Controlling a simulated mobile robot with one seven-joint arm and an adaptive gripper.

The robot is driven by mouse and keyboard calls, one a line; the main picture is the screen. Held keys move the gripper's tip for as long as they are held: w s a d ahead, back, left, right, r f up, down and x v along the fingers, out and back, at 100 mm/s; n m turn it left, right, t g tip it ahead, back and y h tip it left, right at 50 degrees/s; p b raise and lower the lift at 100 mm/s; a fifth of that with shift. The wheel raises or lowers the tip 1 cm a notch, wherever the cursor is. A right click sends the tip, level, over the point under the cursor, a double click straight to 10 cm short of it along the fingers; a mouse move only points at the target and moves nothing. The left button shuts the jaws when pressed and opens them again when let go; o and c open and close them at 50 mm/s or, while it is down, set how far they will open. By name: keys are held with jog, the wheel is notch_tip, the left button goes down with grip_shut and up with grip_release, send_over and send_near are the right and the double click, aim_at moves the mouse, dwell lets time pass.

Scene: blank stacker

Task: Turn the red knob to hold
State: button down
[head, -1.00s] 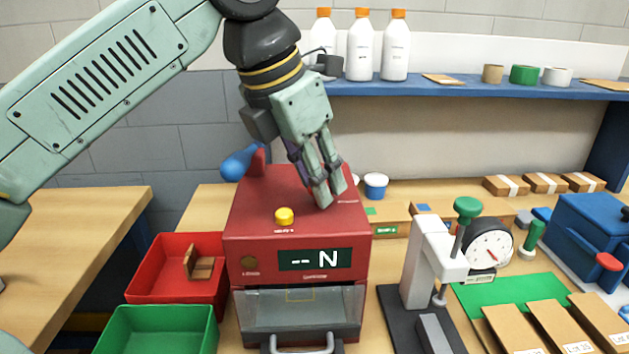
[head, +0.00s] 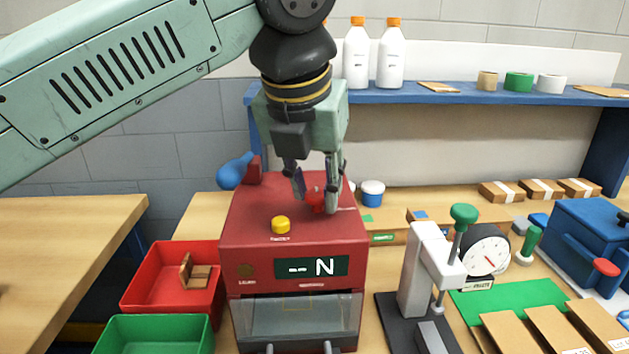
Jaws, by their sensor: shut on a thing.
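The red knob (head: 316,199) sits on the top right of the red machine (head: 240,228). My gripper (head: 317,200) points down over the machine's top, with its fingers on either side of the knob and shut on it. The fingers hide part of the knob, and I cannot read any marking by it. The machine's front display (head: 312,267) reads "-- N". A yellow button (head: 280,225) is on the top, left of the knob.
A blue-ended lever (head: 236,171) stands at the machine's back left. Red (head: 150,304) and green (head: 112,338) bins are at left. A white press with a green knob (head: 462,215) and a dial gauge (head: 485,250) stand at right. Bottles (head: 390,60) stand on the blue shelf.

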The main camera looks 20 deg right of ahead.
jog(key=shift+f, duration=0.1)
jog(key=c, duration=1.2)
grip_release()
jog(key=shift+c, duration=0.2)
jog(key=shift+r, duration=0.2)
jog(key=v, duration=0.7)
jog(key=shift+s, duration=0.1)
